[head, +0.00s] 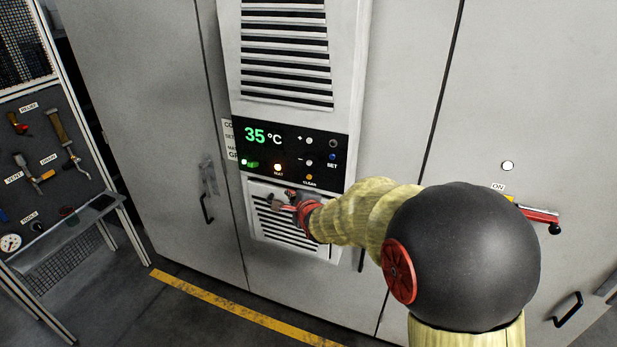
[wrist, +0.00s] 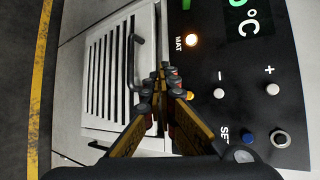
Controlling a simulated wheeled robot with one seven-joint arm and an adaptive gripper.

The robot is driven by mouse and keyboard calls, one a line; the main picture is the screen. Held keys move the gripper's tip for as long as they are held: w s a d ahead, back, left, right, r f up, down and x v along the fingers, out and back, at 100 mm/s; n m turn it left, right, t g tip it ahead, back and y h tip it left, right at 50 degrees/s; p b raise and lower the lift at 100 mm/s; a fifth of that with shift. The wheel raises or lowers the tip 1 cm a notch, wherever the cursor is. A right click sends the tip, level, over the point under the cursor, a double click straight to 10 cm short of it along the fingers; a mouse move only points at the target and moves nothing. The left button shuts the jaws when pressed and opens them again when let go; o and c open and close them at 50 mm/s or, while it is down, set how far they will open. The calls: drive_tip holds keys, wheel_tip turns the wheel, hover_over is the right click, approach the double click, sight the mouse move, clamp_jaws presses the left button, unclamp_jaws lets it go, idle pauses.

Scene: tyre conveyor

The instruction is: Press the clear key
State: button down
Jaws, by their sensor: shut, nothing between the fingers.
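The clear key is a small round orange button (head: 309,177) at the bottom of the black control panel (head: 262,150), above the word CLEAR. In the wrist view the orange key (wrist: 189,96) shows beside my fingertips and is partly hidden by them. My gripper (head: 284,201) is shut and empty, in front of the white grille door just below the panel, left of and below the key. In the wrist view my gripper (wrist: 168,85) has its fingertips together near the panel's edge. I cannot tell whether they touch anything.
The panel shows a green 35 °C display (head: 262,136), a lit lamp (head: 278,167), plus and minus buttons and a blue SET button (head: 332,156). A handled grille door (head: 262,222) lies below. A red lever (head: 538,214) is at right, a tool board (head: 45,150) at left.

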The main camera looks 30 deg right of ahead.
drive_tip(key=shift+w+d+p, duration=0.8)
drive_tip(key=shift+w+d, duration=0.3)
drive_tip(key=shift+d, duration=0.3)
drive_tip(key=shift+w+d+p, duration=0.75)
drive_tip(key=shift+w+d, duration=0.35)
drive_tip(key=shift+d, duration=0.3)
drive_tip(key=shift+w+d+p, duration=0.25)
drive_tip(key=shift+d+p, duration=0.1)
drive_tip(key=shift+p, duration=0.05)
drive_tip(key=shift+w+d+p, duration=0.25)
drive_tip(key=shift+d+p, duration=0.05)
drive_tip(key=shift+s+a, duration=0.1)
idle(0.3)
drive_tip(key=shift+s+a, duration=0.45)
drive_tip(key=shift+a, duration=0.15)
drive_tip(key=s+a+b, duration=0.1)
drive_tip(key=a, duration=0.1)
drive_tip(key=s+a+b, duration=0.1)
drive_tip(key=s+a, duration=0.1)
idle(0.4)
